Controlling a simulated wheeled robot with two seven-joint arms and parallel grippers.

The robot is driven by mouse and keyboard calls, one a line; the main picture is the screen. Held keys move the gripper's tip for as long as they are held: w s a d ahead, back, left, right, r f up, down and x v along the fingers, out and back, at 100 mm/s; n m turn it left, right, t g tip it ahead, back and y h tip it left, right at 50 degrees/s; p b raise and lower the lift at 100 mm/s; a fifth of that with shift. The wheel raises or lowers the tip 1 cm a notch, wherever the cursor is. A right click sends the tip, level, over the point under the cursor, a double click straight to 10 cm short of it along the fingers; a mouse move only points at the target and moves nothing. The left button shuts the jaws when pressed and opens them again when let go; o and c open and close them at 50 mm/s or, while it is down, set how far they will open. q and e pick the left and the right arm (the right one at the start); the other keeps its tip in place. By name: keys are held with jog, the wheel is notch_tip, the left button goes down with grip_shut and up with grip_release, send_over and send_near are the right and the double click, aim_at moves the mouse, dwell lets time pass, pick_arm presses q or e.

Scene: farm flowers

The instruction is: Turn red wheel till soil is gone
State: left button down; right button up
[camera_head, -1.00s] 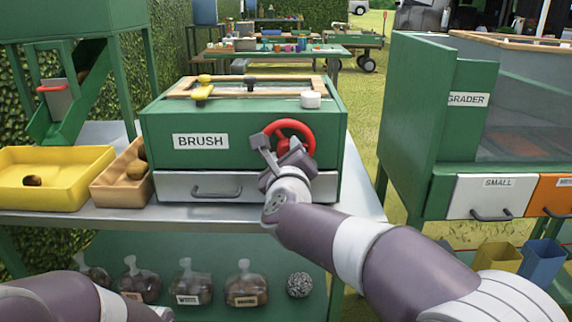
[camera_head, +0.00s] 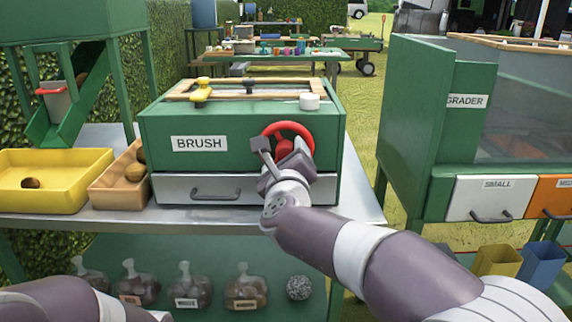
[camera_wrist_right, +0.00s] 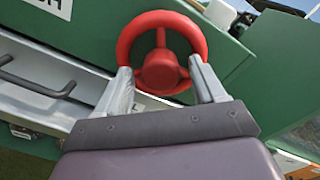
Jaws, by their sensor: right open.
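The red wheel (camera_head: 291,130) is on the front of the green box labelled BRUSH (camera_head: 240,130), at its right side. In the right wrist view the wheel (camera_wrist_right: 162,22) stands upright ahead of my gripper. My right gripper (camera_head: 279,150) is at the wheel, hiding its lower left part. In the wrist view my right gripper (camera_wrist_right: 162,78) is open, with one finger on each side of the wheel's lower part; I cannot tell whether they touch it. My left arm shows at the lower left, but its gripper is out of view. I see no soil clearly.
A grey drawer (camera_head: 210,188) is below the wheel. A yellow tray (camera_head: 60,195) and an orange-brown tray (camera_head: 118,190) with potato-like items stand to the left. The green GRADER machine (camera_head: 425,140) stands to the right. Bagged goods lie on the lower shelf (camera_head: 215,262).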

jog(key=s+p, duration=0.1)
jog(key=s, duration=1.1)
jog(key=shift+s+d+p, duration=0.15)
jog(key=shift+s+p, duration=0.1)
jog(key=shift+p, duration=0.05)
